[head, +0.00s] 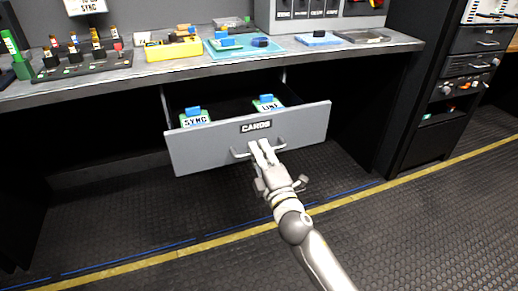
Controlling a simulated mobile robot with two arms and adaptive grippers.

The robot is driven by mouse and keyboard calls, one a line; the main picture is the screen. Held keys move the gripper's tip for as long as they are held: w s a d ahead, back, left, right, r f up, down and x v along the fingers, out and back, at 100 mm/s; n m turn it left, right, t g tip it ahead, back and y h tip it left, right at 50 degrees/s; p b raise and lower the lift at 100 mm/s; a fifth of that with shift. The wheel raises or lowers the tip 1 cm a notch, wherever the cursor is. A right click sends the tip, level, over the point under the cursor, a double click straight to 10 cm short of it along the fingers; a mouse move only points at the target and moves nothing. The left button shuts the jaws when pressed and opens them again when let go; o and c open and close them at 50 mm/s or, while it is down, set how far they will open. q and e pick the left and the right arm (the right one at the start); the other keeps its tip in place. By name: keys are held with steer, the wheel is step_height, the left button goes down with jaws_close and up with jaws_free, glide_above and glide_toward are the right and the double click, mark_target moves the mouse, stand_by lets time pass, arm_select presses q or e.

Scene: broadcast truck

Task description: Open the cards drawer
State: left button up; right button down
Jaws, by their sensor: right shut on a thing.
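The grey cards drawer (205,150), with a dark "CARDS" label, is pulled out from under the workbench, and its inside shows from above. A green and white "SYNC" card (196,119) and a similar "LINE" card (267,103), each with a blue top, stand inside it. My right gripper (262,150) is at the drawer front, shut on the silver handle (240,154). The gripper's fingers hide the middle of the handle. My left gripper is not in view.
The workbench top (110,79) carries a yellow tray (173,49), a blue mat (270,51) and a black board with several plugs (83,66). A black equipment rack (450,90) stands on the right. The floor (420,215) in front is clear.

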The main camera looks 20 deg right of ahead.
stand_by(0.3)
steer(key=c, duration=1.5)
jaws_free()
steer(key=s+f, duration=0.2)
steer(key=s, duration=1)
steer(key=shift+d+f, duration=0.15)
steer(key=shift+d, duration=0.05)
